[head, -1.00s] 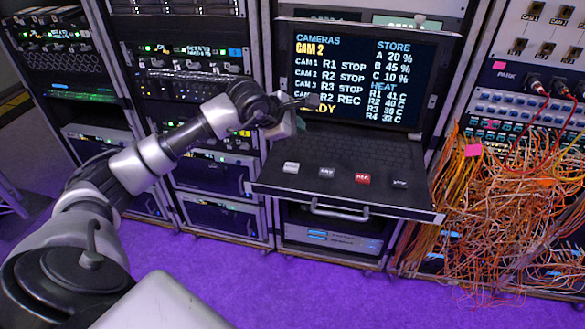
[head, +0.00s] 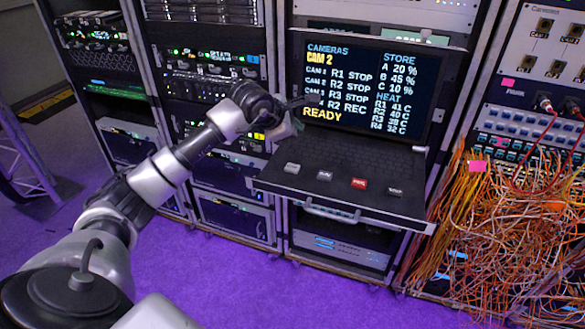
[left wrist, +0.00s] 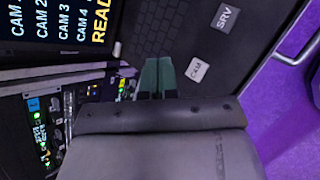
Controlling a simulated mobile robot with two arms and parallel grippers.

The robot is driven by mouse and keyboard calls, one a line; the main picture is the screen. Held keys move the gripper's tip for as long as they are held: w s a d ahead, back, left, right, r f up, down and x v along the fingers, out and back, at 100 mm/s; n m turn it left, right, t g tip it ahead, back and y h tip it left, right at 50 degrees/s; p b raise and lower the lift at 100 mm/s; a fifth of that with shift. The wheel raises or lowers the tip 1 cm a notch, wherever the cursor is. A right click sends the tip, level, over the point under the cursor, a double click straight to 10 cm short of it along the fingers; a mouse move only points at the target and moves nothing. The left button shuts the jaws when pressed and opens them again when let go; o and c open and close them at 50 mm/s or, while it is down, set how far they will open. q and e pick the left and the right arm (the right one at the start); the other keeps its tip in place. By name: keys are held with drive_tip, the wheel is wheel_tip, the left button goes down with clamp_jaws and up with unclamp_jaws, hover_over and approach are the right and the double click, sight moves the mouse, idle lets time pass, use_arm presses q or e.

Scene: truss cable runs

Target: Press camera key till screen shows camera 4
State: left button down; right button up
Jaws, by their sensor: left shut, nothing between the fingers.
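The screen (head: 372,90) shows CAM 2 in yellow under CAMERAS, and READY at the bottom. Below it, a pull-out keyboard drawer (head: 345,202) carries a row of large keys. The white camera key (head: 292,168) is at the left end of the row; in the left wrist view it reads CAM (left wrist: 197,70). My left gripper (head: 299,122) is by the screen's lower left corner, over the drawer's back left part. Its green fingers (left wrist: 157,66) are shut and empty, apart from the CAM key. My right gripper is not in view.
A grey SRV key (left wrist: 225,18), a red key (head: 359,183) and a dark key (head: 395,191) sit right of the camera key. A handle (head: 332,212) runs along the drawer front. Tangled orange cables (head: 510,235) hang at right. The purple floor (head: 250,285) in front is clear.

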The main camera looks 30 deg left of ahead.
use_arm(q)
drive_tip(key=b, duration=0.4)
hover_over(293, 168)
wheel_tip(293, 168, down, 7)
drive_tip(key=shift+f, duration=0.15)
drive_tip(key=shift+f+b, duration=0.4)
drive_tip(key=shift+f, duration=0.05)
idle(0.5)
idle(0.8)
drive_tip(key=shift+f+b, duration=0.4)
drive_tip(key=shift+b, duration=0.05)
